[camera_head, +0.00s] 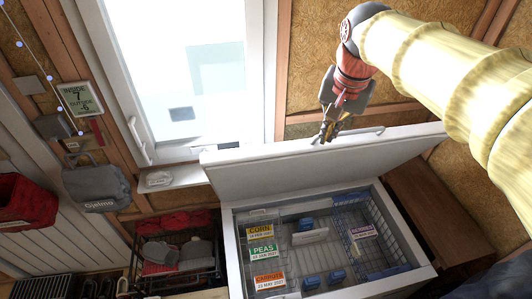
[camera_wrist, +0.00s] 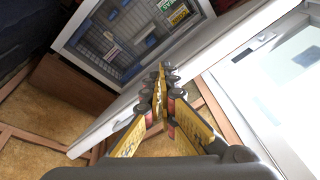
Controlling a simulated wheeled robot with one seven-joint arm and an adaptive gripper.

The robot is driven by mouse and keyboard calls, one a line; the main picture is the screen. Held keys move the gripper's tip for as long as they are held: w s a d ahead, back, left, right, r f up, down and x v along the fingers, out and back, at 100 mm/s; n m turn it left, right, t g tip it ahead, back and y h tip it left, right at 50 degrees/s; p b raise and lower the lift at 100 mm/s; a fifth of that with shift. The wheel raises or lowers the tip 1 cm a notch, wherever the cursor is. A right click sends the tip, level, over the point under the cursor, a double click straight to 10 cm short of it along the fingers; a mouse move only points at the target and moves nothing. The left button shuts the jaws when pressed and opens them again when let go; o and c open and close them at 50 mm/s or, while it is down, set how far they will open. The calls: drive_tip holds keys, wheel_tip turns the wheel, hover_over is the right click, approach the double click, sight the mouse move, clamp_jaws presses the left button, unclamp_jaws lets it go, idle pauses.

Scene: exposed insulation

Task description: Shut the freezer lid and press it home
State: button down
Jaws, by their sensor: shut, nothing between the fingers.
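The white freezer (camera_head: 233,268) stands open below the window. Its lid (camera_head: 290,172) is raised and leans back, its upper edge near the wall. A thin bar like a handle (camera_head: 372,132) shows along that edge. My gripper (camera_head: 326,136) is shut and empty, at the lid's upper edge near the bar. I cannot tell whether it touches. In the wrist view, the shut fingertips (camera_wrist: 161,82) overlap the pale lid edge (camera_wrist: 205,48), with the open freezer (camera_wrist: 72,47) beyond.
Inside the freezer are labelled packs of corn (camera_head: 260,233), peas (camera_head: 263,252) and carrots (camera_head: 270,283), blue items and a wire basket (camera_head: 378,247). A window (camera_head: 190,80) is behind. A wooden bench (camera_head: 435,205) stands right. A grey bag (camera_head: 97,185) hangs left.

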drive_tip(key=w+a+f+m+g, duration=0.1)
drive_tip(key=w+a+f+m, duration=0.25)
drive_tip(key=w, duration=0.65)
drive_tip(key=w+a+f+m+g, duration=0.2)
drive_tip(key=w+a+f, duration=0.2)
drive_tip(key=w, duration=0.7)
drive_tip(key=w+a+f+m+g, duration=0.15)
drive_tip(key=w+a+f, duration=0.25)
drive_tip(key=f, duration=0.5)
drive_tip(key=w+a+f+m+g, duration=0.1)
drive_tip(key=w+a+f+m, duration=0.25)
drive_tip(key=f, duration=0.65)
drive_tip(key=shift+h, duration=0.3)
drive_tip(key=x, duration=0.6)
drive_tip(key=p+x, duration=0.1)
drive_tip(key=x, duration=0.2)
drive_tip(key=shift+w+f, duration=0.25)
drive_tip(key=shift+f, duration=0.05)
